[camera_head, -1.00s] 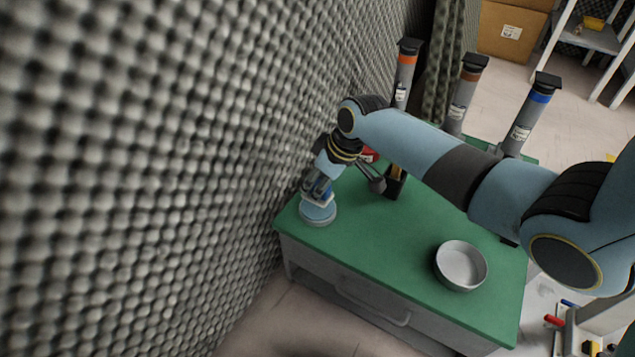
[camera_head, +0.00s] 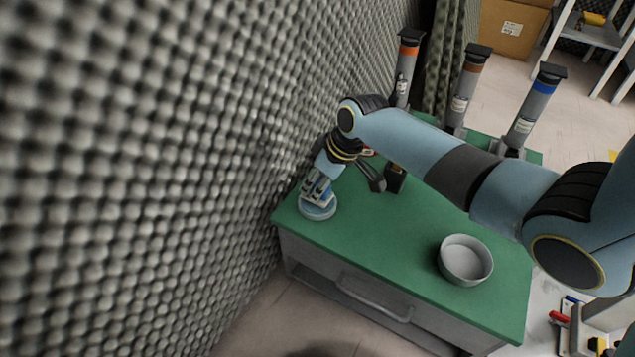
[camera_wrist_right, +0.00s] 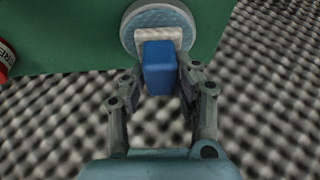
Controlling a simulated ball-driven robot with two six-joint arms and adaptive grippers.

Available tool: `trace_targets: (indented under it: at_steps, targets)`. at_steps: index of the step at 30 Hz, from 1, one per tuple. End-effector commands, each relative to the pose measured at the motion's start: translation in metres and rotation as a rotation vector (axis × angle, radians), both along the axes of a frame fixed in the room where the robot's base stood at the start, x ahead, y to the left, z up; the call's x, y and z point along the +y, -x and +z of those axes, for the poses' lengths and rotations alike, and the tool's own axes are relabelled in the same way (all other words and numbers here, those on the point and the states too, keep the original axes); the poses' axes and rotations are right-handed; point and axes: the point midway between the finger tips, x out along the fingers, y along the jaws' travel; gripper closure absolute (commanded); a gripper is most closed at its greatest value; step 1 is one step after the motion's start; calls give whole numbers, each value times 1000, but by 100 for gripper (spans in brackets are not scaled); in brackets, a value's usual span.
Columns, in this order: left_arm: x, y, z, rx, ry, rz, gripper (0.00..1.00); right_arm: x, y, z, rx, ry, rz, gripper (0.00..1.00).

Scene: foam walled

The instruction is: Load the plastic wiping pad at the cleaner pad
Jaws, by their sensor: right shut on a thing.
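The wiping pad (camera_wrist_right: 159,70) is a blue block with a whitish layer at its far end. My right gripper (camera_head: 319,191) is shut on it, with one finger on each side in the right wrist view (camera_wrist_right: 160,84). My left gripper is not in view.
A grey foam wall (camera_head: 150,180) runs close along the left of the green table (camera_head: 370,240). A white bowl (camera_head: 465,262) stands at the front right. Several capped grey cylinders stand at the back. A red object (camera_wrist_right: 5,58) lies near the gripper.

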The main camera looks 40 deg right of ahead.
Motion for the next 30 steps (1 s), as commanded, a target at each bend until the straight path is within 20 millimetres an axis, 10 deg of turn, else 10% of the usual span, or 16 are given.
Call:
trace_targets:
  at_steps: [30]
  targets:
    - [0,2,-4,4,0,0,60,0,0,-7,0,0,0,97]
